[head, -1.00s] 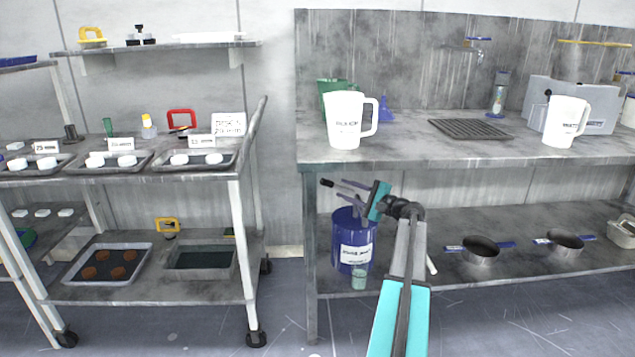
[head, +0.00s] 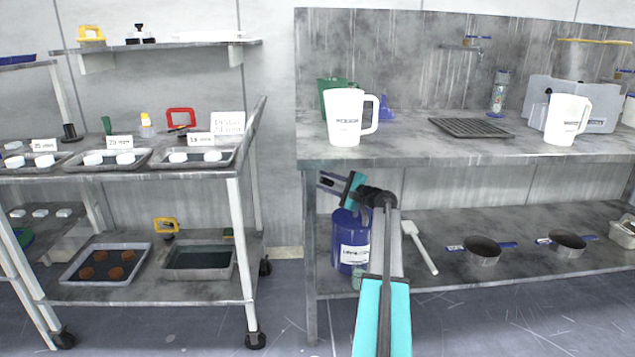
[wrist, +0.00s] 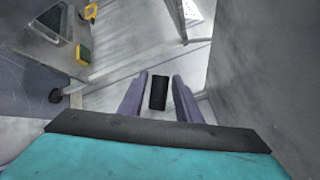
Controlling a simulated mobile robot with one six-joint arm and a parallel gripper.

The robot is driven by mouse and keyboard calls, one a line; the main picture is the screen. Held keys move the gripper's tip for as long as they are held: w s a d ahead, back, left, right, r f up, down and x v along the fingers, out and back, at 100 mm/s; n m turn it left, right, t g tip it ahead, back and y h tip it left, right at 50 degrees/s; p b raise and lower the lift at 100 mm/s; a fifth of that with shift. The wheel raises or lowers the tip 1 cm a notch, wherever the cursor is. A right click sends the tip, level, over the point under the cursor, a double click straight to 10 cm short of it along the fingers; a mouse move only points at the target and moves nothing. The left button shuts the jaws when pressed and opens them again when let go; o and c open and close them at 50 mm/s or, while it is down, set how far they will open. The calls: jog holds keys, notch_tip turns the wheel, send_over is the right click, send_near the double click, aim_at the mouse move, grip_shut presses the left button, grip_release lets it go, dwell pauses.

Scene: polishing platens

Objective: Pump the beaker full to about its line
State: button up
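A blue drum (head: 350,228) with a white label stands on the lower shelf of the right-hand bench. Its pump top is mostly hidden behind my gripper and arm. A small clear, greenish beaker (head: 357,283) stands in front of the drum, partly covered by my arm; its line and fill level are too small to tell. My gripper (head: 325,181) is above the drum, just under the bench top, pointing left. In the wrist view its purple fingers (wrist: 160,88) are apart, with a black grip (wrist: 158,93), seemingly the pump handle's end, between them and gaps visible on both sides.
The bench top (head: 420,153) lies close above my gripper, and a bench leg (head: 310,250) stands left of the drum. A white-handled tool (head: 420,247) and two pans (head: 482,250) (head: 567,243) lie right on the lower shelf. A wheeled cart (head: 240,200) stands left.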

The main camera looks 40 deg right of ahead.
jog(key=shift+w+a+b, duration=0.15)
jog(key=shift+w+b, duration=0.1)
jog(key=shift+w, duration=0.85)
jog(key=shift+w+a+b, duration=0.15)
jog(key=shift+w+b, duration=0.05)
jog(key=shift+w, duration=0.9)
jog(key=shift+c, duration=0.3)
grip_shut()
